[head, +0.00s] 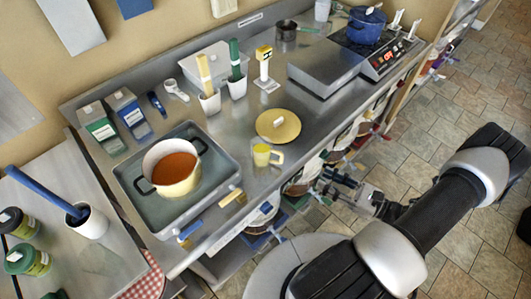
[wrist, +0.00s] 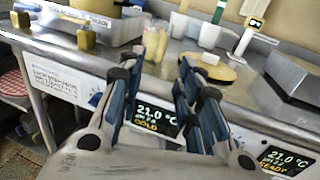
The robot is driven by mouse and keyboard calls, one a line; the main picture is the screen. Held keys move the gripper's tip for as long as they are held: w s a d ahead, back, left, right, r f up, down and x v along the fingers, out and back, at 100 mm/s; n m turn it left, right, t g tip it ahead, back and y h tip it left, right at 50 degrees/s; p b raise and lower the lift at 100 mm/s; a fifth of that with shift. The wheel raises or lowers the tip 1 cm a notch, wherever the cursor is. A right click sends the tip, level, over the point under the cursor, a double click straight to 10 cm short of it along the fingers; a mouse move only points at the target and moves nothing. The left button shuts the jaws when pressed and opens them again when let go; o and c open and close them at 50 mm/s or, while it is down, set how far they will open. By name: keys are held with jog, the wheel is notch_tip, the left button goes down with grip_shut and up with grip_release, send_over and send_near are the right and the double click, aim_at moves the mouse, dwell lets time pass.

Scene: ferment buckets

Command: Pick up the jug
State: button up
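The jug (head: 264,155), small and yellow with a side handle on its right, stands upright on the steel counter near the front edge, just in front of a round tan lid (head: 278,126). My gripper (head: 335,181) is out past the counter's front edge, to the right of the jug and apart from it. In the wrist view my gripper (wrist: 160,66) has its two blue-sided fingers spread with nothing between them.
A grey tray (head: 222,160) with a two-handled pot (head: 186,188) of red-brown liquid lies left of the jug. White tool pots (head: 210,103) stand behind. A hob with a blue pot (head: 366,25) is at the far right. Displays line the counter's front in the wrist view.

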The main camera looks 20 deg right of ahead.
send_near(281, 156)
jog(key=x, duration=0.3)
jog(key=b+x, duration=0.1)
jog(key=x, duration=0.1)
jog(key=shift+f, duration=0.3)
jog(key=x, duration=0.5)
jog(key=shift+w+d+f+b, duration=0.2)
jog(key=shift+w+b, duration=0.05)
jog(key=shift+b, duration=0.15)
jog(key=shift+c, duration=0.3)
grip_shut()
